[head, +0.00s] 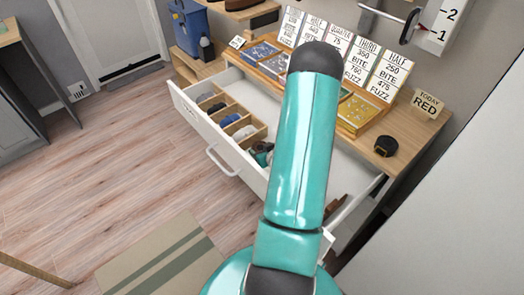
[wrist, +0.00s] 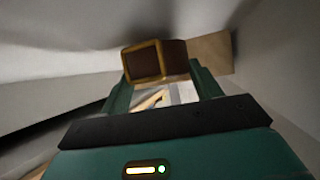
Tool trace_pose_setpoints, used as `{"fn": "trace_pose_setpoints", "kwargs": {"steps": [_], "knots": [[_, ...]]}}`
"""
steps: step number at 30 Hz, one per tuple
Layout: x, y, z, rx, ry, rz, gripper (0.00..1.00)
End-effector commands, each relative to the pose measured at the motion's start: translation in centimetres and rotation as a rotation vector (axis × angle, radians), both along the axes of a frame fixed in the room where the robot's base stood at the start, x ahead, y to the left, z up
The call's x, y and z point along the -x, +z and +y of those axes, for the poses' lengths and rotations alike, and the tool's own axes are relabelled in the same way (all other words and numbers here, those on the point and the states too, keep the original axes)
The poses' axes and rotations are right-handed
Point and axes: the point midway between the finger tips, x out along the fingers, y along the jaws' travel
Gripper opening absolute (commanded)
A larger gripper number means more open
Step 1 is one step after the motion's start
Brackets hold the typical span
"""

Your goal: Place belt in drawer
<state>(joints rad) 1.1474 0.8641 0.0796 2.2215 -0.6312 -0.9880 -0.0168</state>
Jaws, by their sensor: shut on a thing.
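In the wrist view, my gripper (wrist: 163,88) is shut on a brown block-like thing with a gold-coloured frame, which looks like the rolled belt (wrist: 147,61). Pale walls surround it. In the head view, the white drawer (head: 231,176) is pulled open below a wooden top. Small teal parts, perhaps of my gripper (head: 262,153), show at the drawer's divided section; my arm hides much of this area. A brown thing (head: 336,207) lies in the right part of the drawer; I cannot tell whether it is the held one.
Wooden dividers hold several rolled cloth items (head: 230,119) in the drawer's left part. The top bears trays, price cards (head: 391,77) and a black rounded object (head: 386,146). A blue bin (head: 190,27) stands behind. The floor (head: 95,165) is mostly clear around a striped rug (head: 165,262).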

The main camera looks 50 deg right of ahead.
Motion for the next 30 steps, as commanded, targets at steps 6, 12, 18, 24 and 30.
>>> {"fn": "trace_pose_setpoints", "kwargs": {"steps": [6,12,18,24,30], "knots": [[-0.15,-0.92,0.02,0.002,0.000,-0.001,0.37],[-0.14,-1.06,0.04,0.000,0.000,-0.001,0.37],[-0.12,-1.21,0.03,0.000,0.000,-0.001,0.85],[-0.11,-1.21,0.05,0.000,0.000,-0.001,0.85],[0.42,-0.61,0.30,0.000,-0.001,0.001,0.85]]}}
